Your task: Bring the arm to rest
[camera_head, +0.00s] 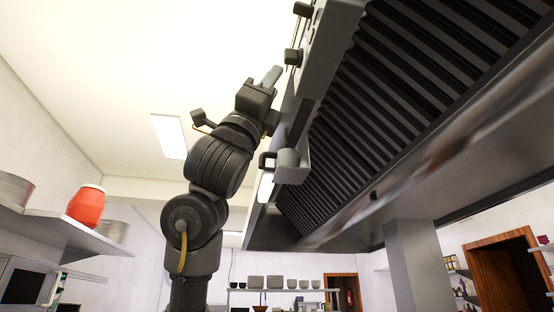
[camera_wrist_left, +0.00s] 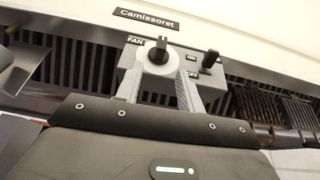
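My left gripper (camera_head: 273,74) is raised high beside the hood in the head view, fingertips close to a black knob (camera_head: 293,57) on the hood's grey control box (camera_head: 330,42). In the left wrist view its two fingers (camera_wrist_left: 160,78) stand apart. The black fan knob (camera_wrist_left: 158,50) on its pale round base shows between and beyond the tips. I cannot tell whether the fingers touch it. Nothing is held that I can see. My right gripper is in neither view.
The large slatted hood (camera_head: 400,90) fills the upper right. An on/off switch (camera_wrist_left: 210,60) sits right of the fan knob. A red container (camera_head: 86,205) stands on a shelf (camera_head: 60,232) at left. Open space lies left of my arm, below the ceiling.

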